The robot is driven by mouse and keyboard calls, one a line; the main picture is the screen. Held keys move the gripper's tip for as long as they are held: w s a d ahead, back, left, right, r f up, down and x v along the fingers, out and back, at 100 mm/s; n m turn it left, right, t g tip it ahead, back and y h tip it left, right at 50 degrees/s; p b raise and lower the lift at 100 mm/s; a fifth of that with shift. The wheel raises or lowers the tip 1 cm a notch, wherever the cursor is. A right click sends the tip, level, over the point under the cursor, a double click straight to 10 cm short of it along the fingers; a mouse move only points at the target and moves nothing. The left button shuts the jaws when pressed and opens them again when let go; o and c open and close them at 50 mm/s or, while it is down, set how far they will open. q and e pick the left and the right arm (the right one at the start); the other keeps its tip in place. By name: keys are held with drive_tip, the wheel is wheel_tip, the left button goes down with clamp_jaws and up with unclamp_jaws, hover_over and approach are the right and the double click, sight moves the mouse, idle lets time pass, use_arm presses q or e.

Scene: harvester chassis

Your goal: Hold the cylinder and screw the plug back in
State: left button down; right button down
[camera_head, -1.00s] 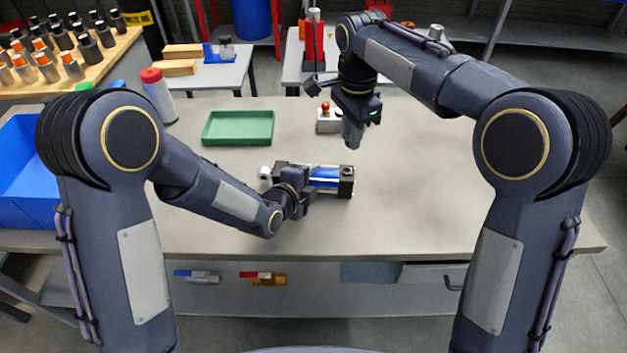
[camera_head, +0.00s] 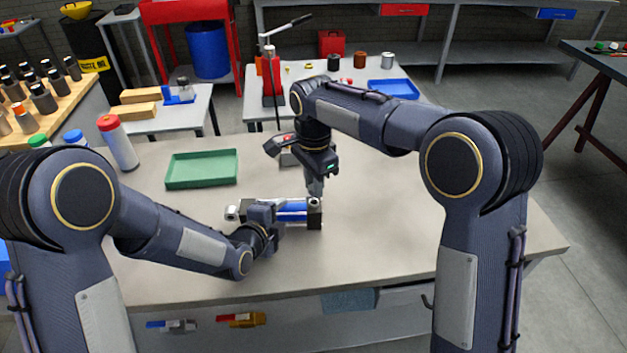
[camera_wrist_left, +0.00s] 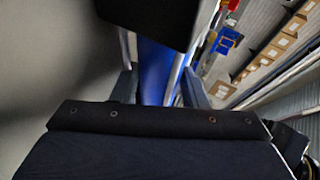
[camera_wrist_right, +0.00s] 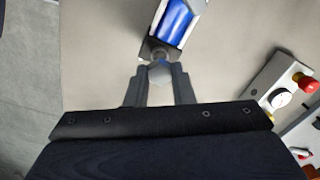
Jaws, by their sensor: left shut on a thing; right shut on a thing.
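A blue cylinder (camera_head: 292,212) with a black end block (camera_head: 314,216) lies on the table. My left gripper (camera_head: 268,214) is shut around its body; the left wrist view shows the blue barrel (camera_wrist_left: 155,75) between the fingers. My right gripper (camera_head: 316,192) points down just above the black end block. In the right wrist view, its fingers (camera_wrist_right: 160,88) are shut on a grey hexagonal plug (camera_wrist_right: 160,70) beside the end of the cylinder (camera_wrist_right: 175,22). I cannot tell whether the plug sits in the port.
A green tray (camera_head: 202,182) lies behind the cylinder to the left. A box with a red button (camera_wrist_right: 293,85) stands near my right gripper. A red-capped bottle (camera_head: 118,145) stands at the left. The table's right side is clear.

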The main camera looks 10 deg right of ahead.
drive_tip(key=shift+f, duration=0.9)
drive_tip(key=shift+f, duration=0.55)
drive_tip(key=m, duration=0.6)
drive_tip(key=shift+m, duration=0.3)
drive_tip(key=m, duration=1.3)
drive_tip(key=f+m, duration=0.1)
drive_tip(key=m, duration=0.1)
drive_tip(key=shift+s+d, duration=0.1)
drive_tip(key=shift+s, duration=0.1)
drive_tip(key=shift+w+r+m, duration=0.15)
drive_tip(key=shift+r+m, duration=0.2)
drive_tip(key=shift+m, duration=0.25)
